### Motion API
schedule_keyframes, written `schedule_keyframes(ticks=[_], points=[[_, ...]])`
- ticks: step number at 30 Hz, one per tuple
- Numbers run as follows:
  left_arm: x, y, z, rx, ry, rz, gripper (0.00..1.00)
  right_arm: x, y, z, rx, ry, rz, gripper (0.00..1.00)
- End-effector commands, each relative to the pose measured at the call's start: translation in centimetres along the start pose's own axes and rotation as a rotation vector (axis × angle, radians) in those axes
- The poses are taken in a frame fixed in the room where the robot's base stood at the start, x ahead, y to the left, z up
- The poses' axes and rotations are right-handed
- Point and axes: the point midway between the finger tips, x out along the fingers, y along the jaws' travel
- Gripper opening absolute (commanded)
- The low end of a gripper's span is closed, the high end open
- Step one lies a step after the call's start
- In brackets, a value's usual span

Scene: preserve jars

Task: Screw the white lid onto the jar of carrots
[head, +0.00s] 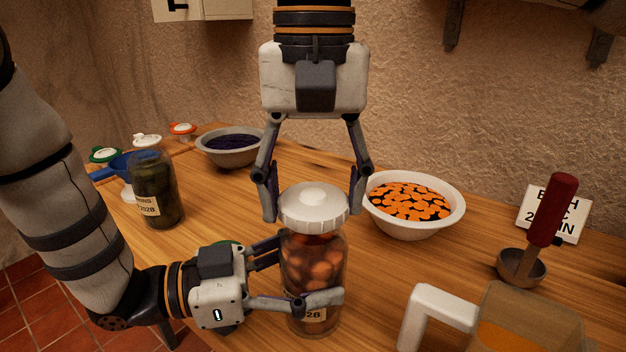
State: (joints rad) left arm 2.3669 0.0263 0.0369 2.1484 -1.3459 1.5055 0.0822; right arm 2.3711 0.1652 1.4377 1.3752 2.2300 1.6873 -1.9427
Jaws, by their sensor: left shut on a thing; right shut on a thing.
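The jar of carrots (313,262) stands upright on the wooden table, glass, with orange pieces inside and a partly covered label. My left gripper (311,274) is shut around the jar's body from the left. The white lid (314,203) sits over the jar's mouth and looks level. I cannot tell whether its thread has caught. My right gripper (313,209) comes down from above and is shut on the lid, one finger on each side of its rim. The jar's rim is hidden under the lid.
A jar of dark green preserves (156,185) stands at left beside a blue funnel (127,165). Behind are green (104,154), white (147,141) and orange (183,128) lids. A grey bowl (231,156), carrot bowl (405,230), ladle (523,267) and pitcher (438,304) surround the jar.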

Motion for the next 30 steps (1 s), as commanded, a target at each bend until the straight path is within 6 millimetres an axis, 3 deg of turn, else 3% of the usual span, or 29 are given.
schedule_keyframes(ticks=[14, 24, 30], points=[[0.0, 0.0, 0.0, 0.000, 0.000, 0.000, 0.13, 0.0, 0.0, 0.0, 0.000, 0.001, 0.000, 0.39], [0.0, 0.0, 0.0, 0.000, 0.000, 0.000, 0.13, 1.7, 0.0, 0.0, -0.001, 0.000, 0.000, 0.39], [0.0, 0.0, 0.0, 0.000, 0.000, 0.000, 0.13, 1.7, 0.0, 0.0, -0.001, 0.001, 0.000, 0.39]])
